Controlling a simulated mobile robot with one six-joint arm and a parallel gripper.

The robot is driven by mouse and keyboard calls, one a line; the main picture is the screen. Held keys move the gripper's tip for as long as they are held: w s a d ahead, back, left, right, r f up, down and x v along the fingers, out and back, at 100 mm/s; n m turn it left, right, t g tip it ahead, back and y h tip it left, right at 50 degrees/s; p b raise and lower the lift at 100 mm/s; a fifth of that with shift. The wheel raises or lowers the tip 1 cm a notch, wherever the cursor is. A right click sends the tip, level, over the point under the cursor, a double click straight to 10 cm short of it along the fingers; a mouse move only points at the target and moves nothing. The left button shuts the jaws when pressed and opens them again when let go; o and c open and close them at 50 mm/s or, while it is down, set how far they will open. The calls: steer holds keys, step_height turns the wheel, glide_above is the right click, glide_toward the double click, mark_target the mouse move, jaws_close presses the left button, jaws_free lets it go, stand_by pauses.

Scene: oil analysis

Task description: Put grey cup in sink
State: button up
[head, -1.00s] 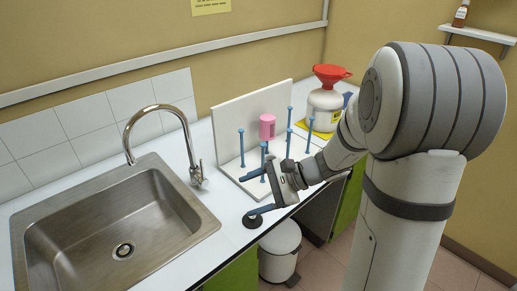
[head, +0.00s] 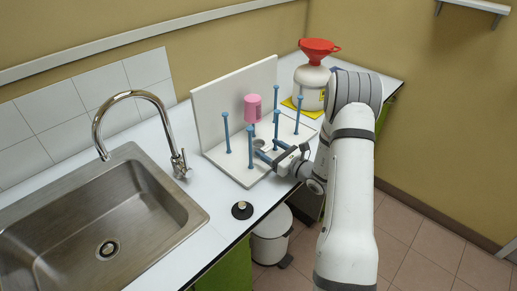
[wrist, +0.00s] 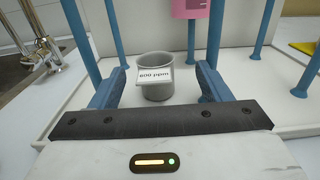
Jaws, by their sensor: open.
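In the head view the cup (head: 259,143) is small and partly hidden by my gripper. My gripper (head: 266,152) is open and low over the rack base. In the wrist view its two blue fingers (wrist: 155,88) are on either side of the cup, with gaps between fingers and cup. The steel sink (head: 107,215) is at the left of the counter and looks empty.
Blue pegs (head: 250,147) stand around the cup, one holding a pink cup (head: 252,107). The tap (head: 178,160) rises between sink and rack. A black round item (head: 242,210) lies near the counter edge. A white jug with a red funnel (head: 316,75) stands behind.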

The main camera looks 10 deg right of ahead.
mark_target(264, 146)
steer(key=p+x, duration=0.1)
steer(key=x, duration=0.4)
steer(key=shift+s+a, duration=0.15)
steer(key=shift+s, duration=0.05)
steer(key=c, duration=1.2)
steer(key=shift+o, duration=0.2)
steer(key=shift+r, duration=0.1)
